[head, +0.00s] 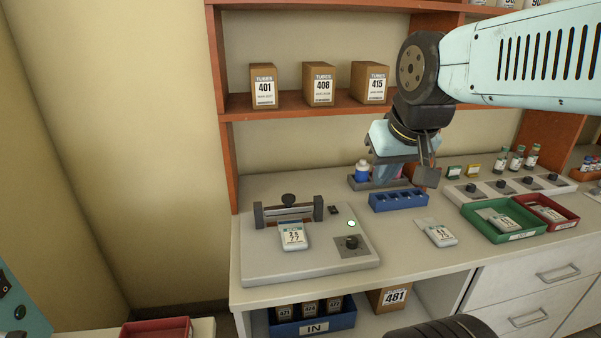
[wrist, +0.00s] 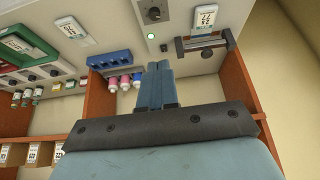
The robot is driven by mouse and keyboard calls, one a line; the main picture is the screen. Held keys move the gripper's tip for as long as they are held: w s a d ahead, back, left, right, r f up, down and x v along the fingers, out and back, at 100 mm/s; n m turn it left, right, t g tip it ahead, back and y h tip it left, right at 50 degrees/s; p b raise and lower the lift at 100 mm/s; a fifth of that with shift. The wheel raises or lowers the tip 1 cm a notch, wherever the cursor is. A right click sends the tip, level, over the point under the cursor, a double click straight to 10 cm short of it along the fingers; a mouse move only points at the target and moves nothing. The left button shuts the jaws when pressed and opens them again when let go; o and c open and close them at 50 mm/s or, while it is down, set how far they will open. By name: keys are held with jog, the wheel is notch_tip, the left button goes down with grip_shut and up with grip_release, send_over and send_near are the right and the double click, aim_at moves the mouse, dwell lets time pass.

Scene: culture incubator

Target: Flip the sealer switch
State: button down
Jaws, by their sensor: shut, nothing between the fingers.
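The sealer (head: 268,262) is a pale flat unit at the left of the counter, with a dark clamp bar (head: 289,211) at its back. A small black switch (head: 333,210) sits right of the bar; it also shows in the wrist view (wrist: 164,47). A round green-lit lamp (head: 351,224) and a black knob (head: 351,242) on a grey plate are in front of it. A white labelled pouch (head: 293,235) lies at the bar. My gripper (head: 384,178) is shut and empty, above the back of the counter, right of the sealer; its blue fingers (wrist: 160,68) show in the wrist view.
A blue rack (head: 398,201) and small bottles stand beneath and beside my gripper. Green (head: 503,232) and red (head: 548,214) trays, another pouch (head: 440,235) and a knob panel (head: 512,186) lie to the right. An orange-brown shelf (head: 300,106) with boxes is behind.

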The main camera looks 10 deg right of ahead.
jog(key=w+f+g, duration=0.1)
jog(key=w+f, duration=0.2)
jog(key=w, duration=1)
jog(key=g, duration=0.2)
send_over(335, 210)
jog(key=s, duration=0.2)
jog(key=s+x, duration=0.1)
jog(key=x, duration=0.6)
jog(key=shift+s+f, duration=0.3)
jog(key=shift+s, duration=0.15)
jog(key=x, duration=1.2)
jog(key=shift+s+f, duration=0.3)
jog(key=shift+f, duration=0.65)
jog(key=shift+s, duration=0.1)
